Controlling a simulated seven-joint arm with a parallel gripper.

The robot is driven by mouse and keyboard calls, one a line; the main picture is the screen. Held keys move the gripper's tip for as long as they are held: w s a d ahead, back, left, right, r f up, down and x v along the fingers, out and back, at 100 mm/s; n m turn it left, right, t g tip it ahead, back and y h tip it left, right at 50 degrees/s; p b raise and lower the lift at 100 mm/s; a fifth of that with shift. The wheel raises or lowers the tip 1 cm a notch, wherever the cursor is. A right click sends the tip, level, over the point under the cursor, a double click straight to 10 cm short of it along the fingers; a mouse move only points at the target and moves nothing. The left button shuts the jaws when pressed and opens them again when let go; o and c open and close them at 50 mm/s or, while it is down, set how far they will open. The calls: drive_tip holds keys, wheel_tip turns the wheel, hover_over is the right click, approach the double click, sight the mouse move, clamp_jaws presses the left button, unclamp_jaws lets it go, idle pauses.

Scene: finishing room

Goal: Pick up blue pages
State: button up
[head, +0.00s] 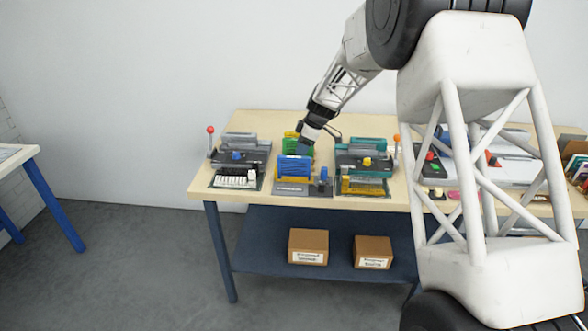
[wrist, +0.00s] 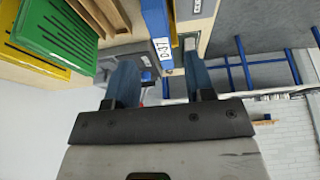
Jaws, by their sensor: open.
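The blue pages (head: 295,166) stand as a slotted stack at the middle front of the table, in the head view. My gripper (head: 305,147) is just behind and above them, near green pages (head: 312,152). In the wrist view, my gripper (wrist: 161,70) is open, its two blue-grey fingers apart. A blue upright edge (wrist: 155,22) with a label below it lies beyond the gap between the fingertips; I cannot tell whether it is part of the pages. No contact with the pages is visible.
A grey binding machine (head: 240,152) with a red-knobbed lever stands left, and a teal one (head: 362,156) with an orange-knobbed lever stands right. Green slotted sheets (wrist: 50,32) show in the wrist view. Two cardboard boxes (head: 308,246) (head: 373,252) sit on the lower shelf.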

sight(297, 157)
drive_tip(key=shift+x, duration=1.25)
drive_tip(key=shift+x, duration=2.55)
drive_tip(key=shift+s+d+f, duration=0.1)
drive_tip(key=shift+s, duration=0.05)
drive_tip(key=shift+c, duration=0.3)
clamp_jaws()
